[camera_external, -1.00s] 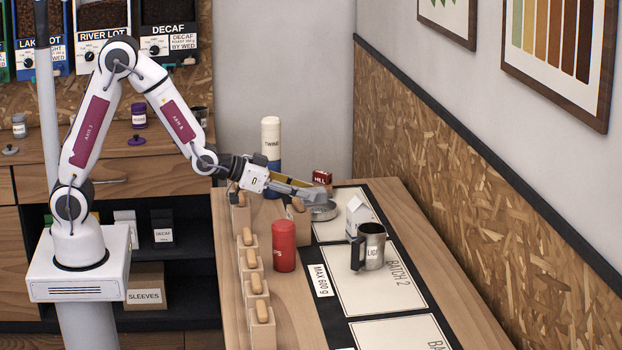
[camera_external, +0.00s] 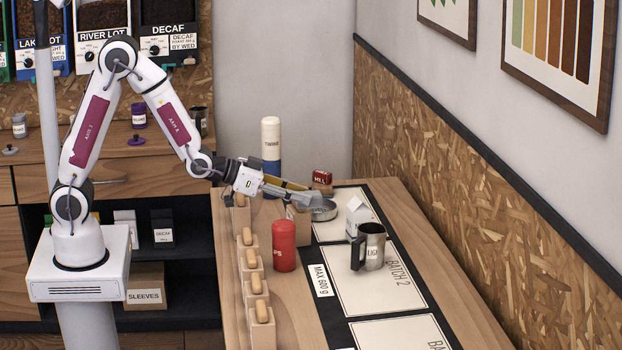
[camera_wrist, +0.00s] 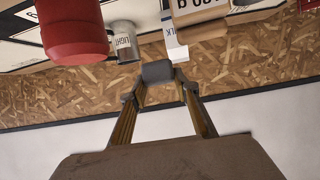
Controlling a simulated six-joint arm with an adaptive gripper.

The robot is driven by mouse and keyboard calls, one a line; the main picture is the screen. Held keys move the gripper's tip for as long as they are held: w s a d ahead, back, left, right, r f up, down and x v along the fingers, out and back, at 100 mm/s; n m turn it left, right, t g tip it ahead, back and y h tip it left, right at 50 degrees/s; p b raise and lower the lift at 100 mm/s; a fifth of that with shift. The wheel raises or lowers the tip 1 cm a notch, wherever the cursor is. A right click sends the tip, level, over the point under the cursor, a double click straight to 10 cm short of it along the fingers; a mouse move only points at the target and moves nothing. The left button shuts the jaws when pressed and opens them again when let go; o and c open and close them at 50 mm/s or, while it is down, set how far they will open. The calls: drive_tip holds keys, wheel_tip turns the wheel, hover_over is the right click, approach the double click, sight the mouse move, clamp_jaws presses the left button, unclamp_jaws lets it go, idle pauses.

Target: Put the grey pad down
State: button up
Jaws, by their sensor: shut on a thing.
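The grey pad (camera_wrist: 157,72) is a small dark grey block with rounded corners. In the wrist view it sits between the fingertips of my gripper (camera_wrist: 158,88), which is shut on it. The pad is hard to tell from the grey fingertips there. I cannot tell whether it touches anything below.
A tall white-and-blue bottle (camera_external: 271,150) stands behind. The Batch 2 panel (camera_external: 385,292) has free room towards the front.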

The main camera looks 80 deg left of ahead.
drive_tip(key=shift+w, duration=0.1)
drive_tip(key=shift+w+d+r+n+g+y, duration=0.3)
drive_tip(key=shift+w+d+r+n+y, duration=1.2)
drive_tip(key=shift+w, duration=2.2)
drive_tip(key=shift+w+d+r+n+g+y, duration=0.3)
drive_tip(key=shift+w+d+r+n+y, duration=0.55)
drive_tip(key=shift+w+d+r, duration=1.95)
drive_tip(key=n+g+y, duration=0.3)
drive_tip(key=n+y, duration=0.1)
drive_tip(key=y, duration=0.1)
hover_over(354, 294)
wheel_tip(354, 294, down, 12)
drive_tip(key=shift+f, duration=0.2)
drive_tip(key=shift+f, duration=3)
